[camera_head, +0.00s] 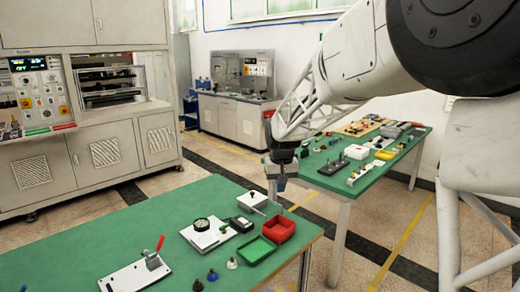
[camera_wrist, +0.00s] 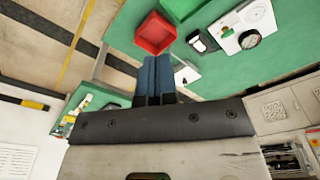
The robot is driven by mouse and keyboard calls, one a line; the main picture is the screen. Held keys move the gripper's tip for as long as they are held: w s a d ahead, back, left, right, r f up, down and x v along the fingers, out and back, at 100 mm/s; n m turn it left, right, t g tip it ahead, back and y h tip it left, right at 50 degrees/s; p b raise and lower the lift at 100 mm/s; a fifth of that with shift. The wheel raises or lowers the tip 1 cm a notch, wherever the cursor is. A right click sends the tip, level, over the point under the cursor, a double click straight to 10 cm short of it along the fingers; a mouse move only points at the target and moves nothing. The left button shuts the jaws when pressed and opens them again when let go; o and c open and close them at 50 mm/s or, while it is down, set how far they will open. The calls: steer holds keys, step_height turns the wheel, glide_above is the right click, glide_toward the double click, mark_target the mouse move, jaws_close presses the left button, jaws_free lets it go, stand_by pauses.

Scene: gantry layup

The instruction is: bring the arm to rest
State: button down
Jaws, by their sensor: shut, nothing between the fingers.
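My gripper (camera_head: 280,186) hangs pointing down at the end of my arm, over the gap between two green-topped tables. In the wrist view its two blue fingers (camera_wrist: 155,72) are together with nothing between them. It is beyond the back right corner of the near table (camera_head: 90,240) and touches nothing that I can see. My large arm links fill the upper right of the head view.
A red bin (camera_head: 280,229) and a green tray (camera_head: 255,250) sit at the near table's right end, close to my gripper. A dial gauge (camera_head: 202,225) and a clamp with a red handle (camera_head: 153,260) lie further left. The far table (camera_head: 340,185) holds several parts.

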steer(key=s+d+r, duration=0.1)
steer(key=s+d, duration=0.2)
steer(key=s, duration=0.8)
steer(key=s+d+r+m+t, duration=0.15)
steer(key=s+d, duration=0.25)
steer(key=s, duration=0.6)
steer(key=s+d+r, duration=0.2)
steer(key=s+d, duration=0.1)
steer(key=s, duration=0.8)
steer(key=s+d+f, duration=0.2)
steer(key=s+f, duration=0.2)
steer(key=s, duration=0.7)
steer(key=shift+s, duration=0.35)
steer(key=shift+w+m, duration=0.1)
steer(key=shift+m, duration=0.15)
